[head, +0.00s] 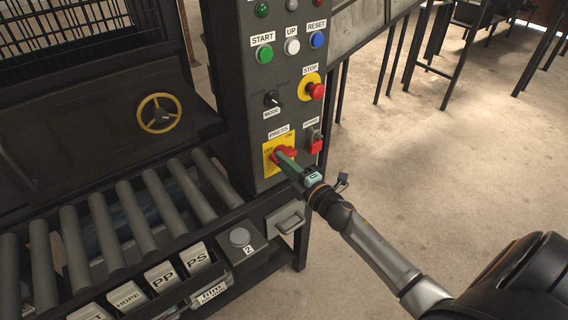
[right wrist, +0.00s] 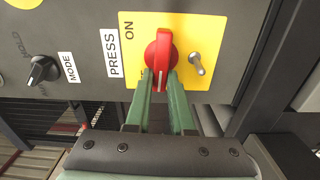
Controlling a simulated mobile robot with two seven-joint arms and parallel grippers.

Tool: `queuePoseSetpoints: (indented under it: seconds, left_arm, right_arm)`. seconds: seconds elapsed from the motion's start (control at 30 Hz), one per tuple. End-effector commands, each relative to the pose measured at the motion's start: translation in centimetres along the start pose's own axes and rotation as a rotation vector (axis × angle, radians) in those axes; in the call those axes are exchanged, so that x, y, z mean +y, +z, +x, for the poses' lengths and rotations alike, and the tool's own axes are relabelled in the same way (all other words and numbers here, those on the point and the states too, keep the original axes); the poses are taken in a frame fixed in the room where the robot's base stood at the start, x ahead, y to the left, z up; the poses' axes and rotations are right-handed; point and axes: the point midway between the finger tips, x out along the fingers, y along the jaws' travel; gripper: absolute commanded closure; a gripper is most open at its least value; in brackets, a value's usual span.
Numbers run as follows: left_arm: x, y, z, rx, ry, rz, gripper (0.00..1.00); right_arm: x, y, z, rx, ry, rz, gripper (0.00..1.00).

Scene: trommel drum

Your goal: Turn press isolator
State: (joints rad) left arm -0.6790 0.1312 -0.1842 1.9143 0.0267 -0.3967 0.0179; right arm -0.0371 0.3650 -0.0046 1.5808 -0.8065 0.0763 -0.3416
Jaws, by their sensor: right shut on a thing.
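The press isolator is a red rotary knob (right wrist: 160,52) on a yellow plate (right wrist: 203,22) marked PRESS and ON in the right wrist view. In the head view the red knob (head: 289,153) sits low on the grey control panel, on its yellow plate with OFF and ON marks. My right gripper (right wrist: 160,78) is shut on the knob, with one green finger on each side of its lower part. It also shows in the head view (head: 285,160), reaching in from the lower right. The fingers hide part of the knob and plate. My left gripper is not in view.
A black MODE switch (head: 271,99), a red STOP button (head: 316,91) and a red device (head: 315,142) are close by on the panel. A small metal toggle (right wrist: 197,64) sits beside the knob. A roller conveyor (head: 130,215) runs left; open floor (head: 440,150) lies right.

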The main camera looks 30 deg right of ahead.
Motion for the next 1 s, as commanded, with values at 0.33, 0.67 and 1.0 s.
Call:
queuePoseSetpoints:
  seconds: [0.33, 0.67, 1.0]
  left_arm:
    - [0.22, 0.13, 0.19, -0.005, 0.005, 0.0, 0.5]
    - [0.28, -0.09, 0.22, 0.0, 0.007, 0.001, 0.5]
    - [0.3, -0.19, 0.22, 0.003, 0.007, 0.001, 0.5]
  right_arm:
    - [-0.2, 0.0, -0.03, 0.001, -0.002, -0.075, 1.0]
    - [-0.21, 0.01, -0.03, 0.0, -0.002, -0.079, 1.0]
    - [-0.18, 0.01, -0.02, 0.0, -0.001, -0.076, 0.49]
